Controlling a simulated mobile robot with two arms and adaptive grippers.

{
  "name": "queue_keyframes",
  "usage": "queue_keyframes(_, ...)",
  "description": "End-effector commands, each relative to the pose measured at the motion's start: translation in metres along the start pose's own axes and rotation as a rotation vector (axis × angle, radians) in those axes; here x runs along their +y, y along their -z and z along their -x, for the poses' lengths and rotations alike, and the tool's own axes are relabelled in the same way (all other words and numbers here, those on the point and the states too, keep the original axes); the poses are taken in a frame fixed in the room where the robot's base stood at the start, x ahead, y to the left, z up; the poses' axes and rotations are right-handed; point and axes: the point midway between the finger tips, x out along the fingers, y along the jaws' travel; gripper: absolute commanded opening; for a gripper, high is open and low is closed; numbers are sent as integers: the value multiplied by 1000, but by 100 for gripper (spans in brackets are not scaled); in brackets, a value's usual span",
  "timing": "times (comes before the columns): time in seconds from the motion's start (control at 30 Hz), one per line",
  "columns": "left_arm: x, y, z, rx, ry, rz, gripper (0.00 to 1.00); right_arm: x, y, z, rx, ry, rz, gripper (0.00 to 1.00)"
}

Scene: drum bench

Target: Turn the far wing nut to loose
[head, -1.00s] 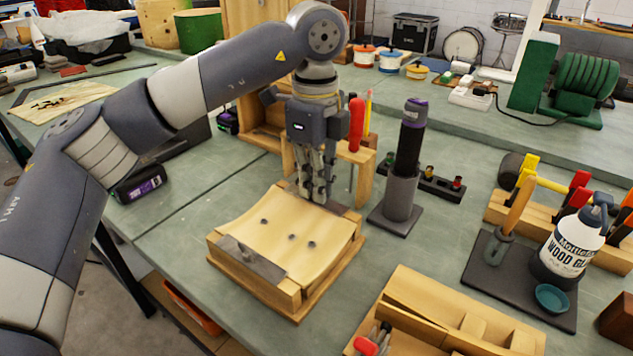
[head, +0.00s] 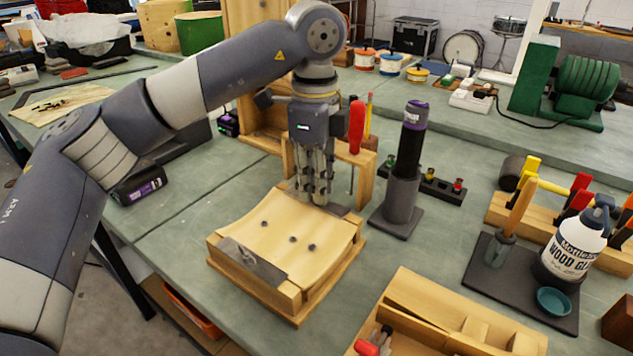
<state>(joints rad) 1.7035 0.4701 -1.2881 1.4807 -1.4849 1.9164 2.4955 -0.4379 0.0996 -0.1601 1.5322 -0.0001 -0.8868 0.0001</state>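A curved wooden form (head: 295,225) sits on the green bench with a grey metal plate (head: 250,264) along its near edge. A small metal piece, perhaps the near wing nut (head: 243,252), lies on that plate. Another metal plate (head: 337,209) shows at the form's far edge. My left gripper (head: 318,200) points straight down at this far plate, its fingers close together. The far wing nut is not visible; the fingers cover that spot. I cannot tell whether they grip it. My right gripper is not in view.
A dark cylinder on a stand (head: 403,165) is close right of my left gripper. A wooden rack with a red-handled tool (head: 356,127) stands just behind. A wooden tray (head: 455,318) is at front right, and a glue bottle (head: 573,245) further right.

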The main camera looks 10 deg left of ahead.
Motion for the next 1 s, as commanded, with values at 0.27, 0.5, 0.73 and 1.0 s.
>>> queue_keyframes(0.27, 1, 1, -1, 0, -5, -5, 31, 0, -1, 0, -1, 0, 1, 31)
queue_keyframes(0.5, 1, 1, 11, 0, -5, -7, 31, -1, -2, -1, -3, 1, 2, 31)
queue_keyframes(0.73, 0, 1, 60, 0, -1, -5, 31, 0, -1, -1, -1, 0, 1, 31)
queue_keyframes(1.0, 0, 0, 104, 0, -3, -3, 31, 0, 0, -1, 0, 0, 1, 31)
